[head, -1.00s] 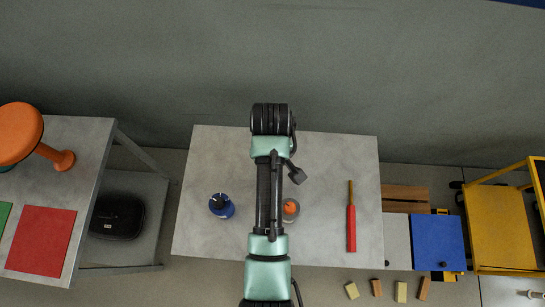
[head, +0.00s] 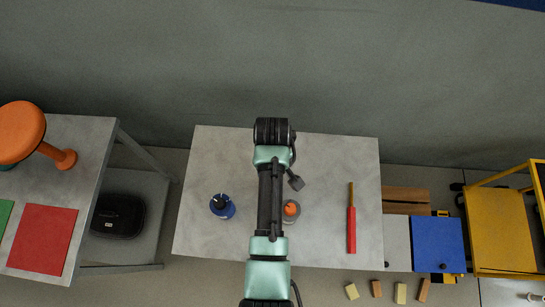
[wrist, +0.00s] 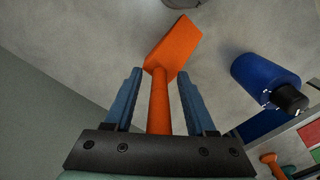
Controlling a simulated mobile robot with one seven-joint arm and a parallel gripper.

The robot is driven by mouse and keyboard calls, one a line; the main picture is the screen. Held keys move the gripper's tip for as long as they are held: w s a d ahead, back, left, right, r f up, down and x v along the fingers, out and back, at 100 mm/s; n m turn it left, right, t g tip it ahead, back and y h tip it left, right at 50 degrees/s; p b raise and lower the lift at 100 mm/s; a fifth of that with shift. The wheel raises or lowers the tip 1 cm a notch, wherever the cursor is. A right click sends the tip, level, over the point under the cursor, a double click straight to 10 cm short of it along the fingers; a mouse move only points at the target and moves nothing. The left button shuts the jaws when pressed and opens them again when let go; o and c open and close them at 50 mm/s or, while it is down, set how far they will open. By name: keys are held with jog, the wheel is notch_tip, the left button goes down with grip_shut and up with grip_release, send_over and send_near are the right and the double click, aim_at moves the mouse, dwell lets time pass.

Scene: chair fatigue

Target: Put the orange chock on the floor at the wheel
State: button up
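The orange chock (wrist: 176,48) has a blocky end and a straight handle (wrist: 158,103), seen in the wrist view over the grey tabletop. My gripper (wrist: 159,78) is open, with one blue finger on each side of the handle. A narrow gap shows between the handle and each finger, so I see no grip on it. The blocky end lies beyond the fingertips. The wheel cannot be made out in these frames.
A yellow cart (head: 500,225) stands right. A bench with an orange stool-like object (head: 20,130) stands left.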

notch_tip(320, 180, up, 12)
jog(key=shift+r, duration=0.15)
dwell(0.5)
